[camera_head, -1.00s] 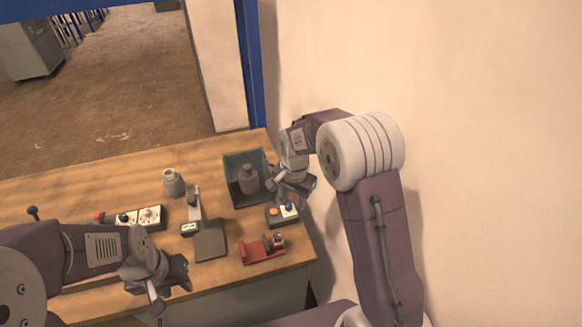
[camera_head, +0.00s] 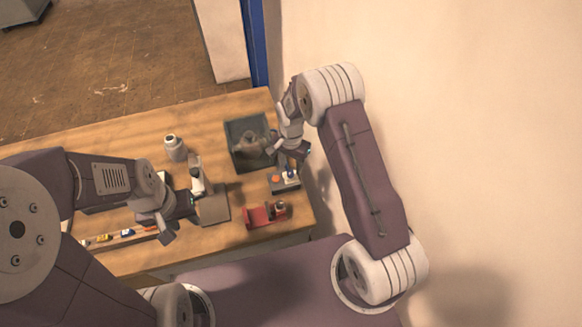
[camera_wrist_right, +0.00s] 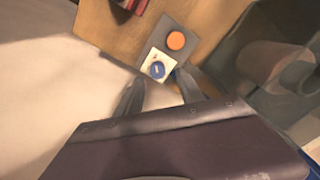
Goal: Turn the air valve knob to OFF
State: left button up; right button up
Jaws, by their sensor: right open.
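The air valve knob (camera_wrist_right: 157,70) is a blue round knob with a pale mark, on a white plate. It sits beside an orange button (camera_wrist_right: 176,40) on a small control box (camera_head: 284,184) near the table's right edge. In the head view the blue knob (camera_head: 291,174) is just below my right gripper (camera_head: 287,154). In the right wrist view the open, empty fingers (camera_wrist_right: 158,92) point toward the knob, one to each side in the picture, apart from it. My left gripper (camera_head: 183,218) appears open and empty over the table's left part.
A dark bin (camera_head: 232,128) with a grey object inside stands behind the control box. A red holder (camera_head: 256,216) lies in front of it. A grey stand (camera_head: 213,209) and a pale bottle (camera_head: 176,148) are further left. The wall (camera_head: 450,120) is close on the right.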

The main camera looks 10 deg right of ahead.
aim_at(291, 172)
jog(key=shift+s+a+f, duration=0.1)
jog(key=shift+s+f, duration=0.1)
jog(key=shift+f, duration=0.5)
jog(key=shift+s+a+f, duration=0.1)
jog(key=shift+s+f, duration=0.1)
jog(key=shift+f, duration=0.5)
pick_arm(q)
jog(key=shift+s+a+r, duration=0.15)
jog(key=shift+s+r, duration=0.2)
jog(key=shift+r, duration=0.1)
pick_arm(e)
jog(key=shift+w+d, duration=0.1)
pick_arm(q)
jog(key=shift+w, duration=0.1)
pick_arm(e)
jog(key=shift+f, duration=0.1)
jog(key=shift+c, duration=0.4)
grip_shut()
